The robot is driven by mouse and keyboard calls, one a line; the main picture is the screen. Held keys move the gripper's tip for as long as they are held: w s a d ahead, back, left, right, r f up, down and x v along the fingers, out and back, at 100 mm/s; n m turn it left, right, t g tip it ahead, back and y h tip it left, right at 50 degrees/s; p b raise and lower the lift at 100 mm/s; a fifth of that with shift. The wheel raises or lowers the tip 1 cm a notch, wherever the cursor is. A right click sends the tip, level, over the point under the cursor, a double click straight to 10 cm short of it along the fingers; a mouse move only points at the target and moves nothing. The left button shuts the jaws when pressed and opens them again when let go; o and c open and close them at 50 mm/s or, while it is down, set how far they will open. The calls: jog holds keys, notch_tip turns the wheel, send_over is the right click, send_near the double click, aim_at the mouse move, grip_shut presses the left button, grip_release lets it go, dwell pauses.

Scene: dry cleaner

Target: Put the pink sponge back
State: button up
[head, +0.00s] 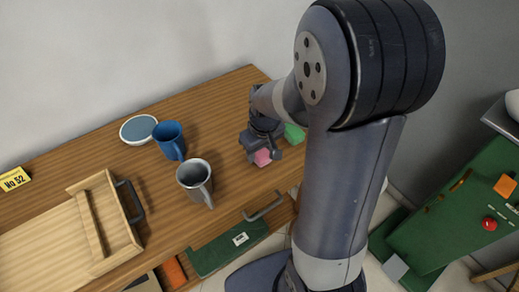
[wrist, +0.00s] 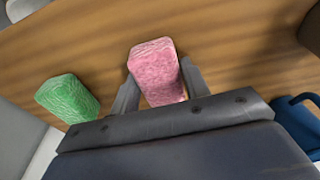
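The pink sponge (wrist: 156,72) is between the two fingers of my gripper (wrist: 157,68) in the wrist view. The fingertips appear to touch its two sides, so the gripper looks shut on it. In the head view the pink sponge (head: 263,157) shows just below my gripper (head: 262,142), near the right part of the wooden counter (head: 225,95). I cannot tell whether it rests on the wood or is slightly raised. A green sponge (wrist: 68,97) lies beside it to the left in the wrist view, and partly behind my arm in the head view (head: 294,133).
A grey metal mug (head: 195,178), blue mug (head: 168,139) and blue-topped dish (head: 138,129) stand left of my gripper. A wooden tray (head: 75,235) with a dark handle is farther left. A yellow "No 52" tag (head: 14,179) lies at far left. A green table (head: 455,215) is right.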

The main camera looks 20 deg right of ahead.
aim_at(264, 154)
jog(key=o, duration=0.3)
jog(key=shift+o, duration=0.2)
notch_tip(264, 154, up, 12)
jog(key=s, duration=0.1)
jog(key=shift+s+d+r+p, duration=0.15)
jog(key=shift+s+d+p, duration=0.15)
jog(key=shift+s, duration=0.1)
jog(key=f, duration=0.4)
jog(key=w+f, duration=0.1)
jog(key=f, duration=0.3)
jog(key=f+b, duration=0.1)
jog(key=f, duration=0.4)
jog(key=shift+w+a, duration=0.3)
jog(key=shift+w, duration=0.1)
jog(key=shift+r+p, duration=0.35)
jog(key=shift+r, duration=1.1)
